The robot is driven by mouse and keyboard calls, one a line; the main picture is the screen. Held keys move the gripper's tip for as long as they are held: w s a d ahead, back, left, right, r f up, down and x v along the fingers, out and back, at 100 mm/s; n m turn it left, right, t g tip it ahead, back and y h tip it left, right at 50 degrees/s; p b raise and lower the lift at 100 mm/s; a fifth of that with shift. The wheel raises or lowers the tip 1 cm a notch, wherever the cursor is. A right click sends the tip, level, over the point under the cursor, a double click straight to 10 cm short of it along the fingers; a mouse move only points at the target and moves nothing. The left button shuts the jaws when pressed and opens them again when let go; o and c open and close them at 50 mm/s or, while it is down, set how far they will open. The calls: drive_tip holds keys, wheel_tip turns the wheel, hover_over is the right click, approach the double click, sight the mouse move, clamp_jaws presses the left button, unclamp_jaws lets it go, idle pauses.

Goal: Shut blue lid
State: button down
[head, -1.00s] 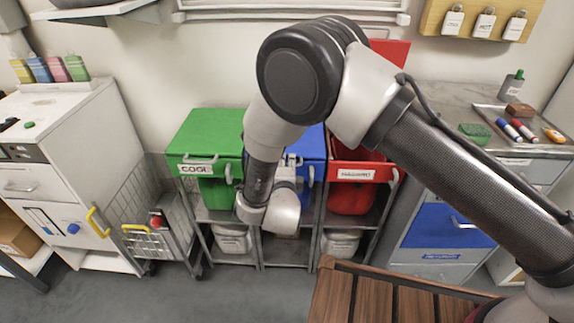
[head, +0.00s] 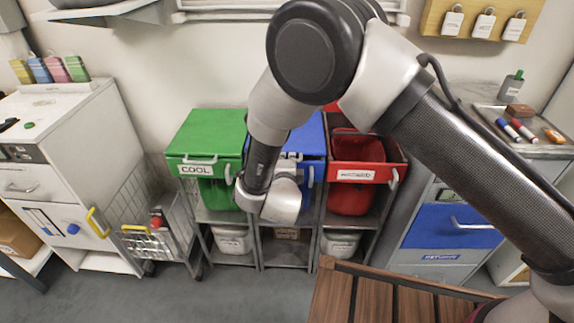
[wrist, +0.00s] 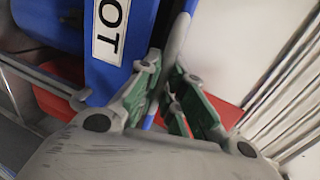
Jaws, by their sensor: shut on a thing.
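The blue lid (head: 312,137) is on the middle bin, between the green and red bins, partly hidden by my arm. It looks about level with the green lid beside it; I cannot tell whether a gap is left under it. In the wrist view a blue panel (wrist: 146,18) carries a label reading "OT", the rest cut off. My gripper (wrist: 164,98) has its green-padded fingers closed around a grey handle (wrist: 177,42) beside that panel. In the head view the fingers are hidden behind my wrist.
The green bin (head: 222,135) on the left is covered. The red bin (head: 358,150) on the right stands open. A wire cart (head: 165,225) stands left of the bins, and a wooden slatted top (head: 385,300) is in front.

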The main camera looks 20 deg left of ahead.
drive_tip(key=w+a+r+g, duration=0.1)
drive_tip(key=w+r, duration=0.5)
drive_tip(key=r, duration=0.6)
drive_tip(key=w+a+r+g, duration=0.1)
drive_tip(key=w+r, duration=0.4)
drive_tip(key=r, duration=0.7)
drive_tip(key=shift+w+a+r+h, duration=0.3)
drive_tip(key=shift+w+a, duration=0.1)
drive_tip(key=shift+a, duration=0.05)
drive_tip(key=c, duration=1.5)
unclamp_jaws()
drive_tip(key=v, duration=1.2)
drive_tip(key=shift+w+r, duration=0.1)
drive_tip(key=shift+r, duration=0.05)
